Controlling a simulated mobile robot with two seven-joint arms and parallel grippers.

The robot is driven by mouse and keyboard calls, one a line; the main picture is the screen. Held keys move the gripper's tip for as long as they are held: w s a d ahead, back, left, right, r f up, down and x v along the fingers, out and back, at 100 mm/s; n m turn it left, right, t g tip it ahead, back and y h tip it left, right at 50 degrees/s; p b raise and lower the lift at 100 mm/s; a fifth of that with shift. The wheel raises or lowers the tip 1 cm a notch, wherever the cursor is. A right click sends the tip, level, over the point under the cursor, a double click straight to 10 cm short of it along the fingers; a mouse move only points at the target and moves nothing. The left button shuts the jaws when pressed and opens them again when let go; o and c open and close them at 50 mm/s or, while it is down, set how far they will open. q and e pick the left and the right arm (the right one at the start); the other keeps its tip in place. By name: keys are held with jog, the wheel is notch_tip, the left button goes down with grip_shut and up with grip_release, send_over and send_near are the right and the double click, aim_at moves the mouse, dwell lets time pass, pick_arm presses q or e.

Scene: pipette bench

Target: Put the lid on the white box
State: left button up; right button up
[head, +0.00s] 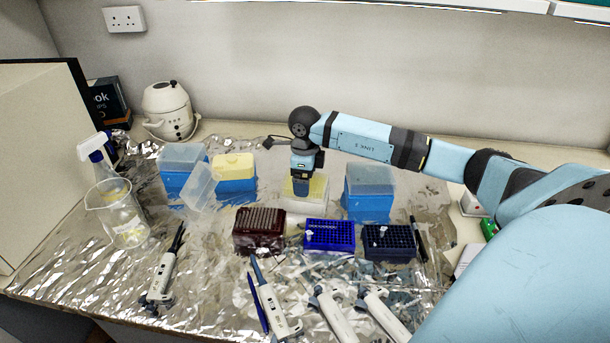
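The white box (292,202) stands near the middle of the foil-covered bench, with a yellow top area (318,187) showing. My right gripper (301,192) points straight down over it, its dark fingers in front of the box's middle. They hide part of the box's top. I cannot tell whether the fingers are open or shut, or whether they hold a lid. A clear lid (201,187) stands tilted open beside the blue box with a yellow top (235,188), at the left. My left gripper is not in view.
Blue boxes with frosted covers stand at left (182,163) and right (369,192). A dark red rack (259,238), a blue rack (329,236) and a navy rack (389,243) sit in front. A beaker (122,219) is at left. Several pipettes lie along the front.

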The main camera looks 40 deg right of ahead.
jog(key=o, duration=0.6)
jog(key=shift+o, duration=0.2)
notch_tip(320, 180, up, 14)
jog(key=shift+b, duration=0.45)
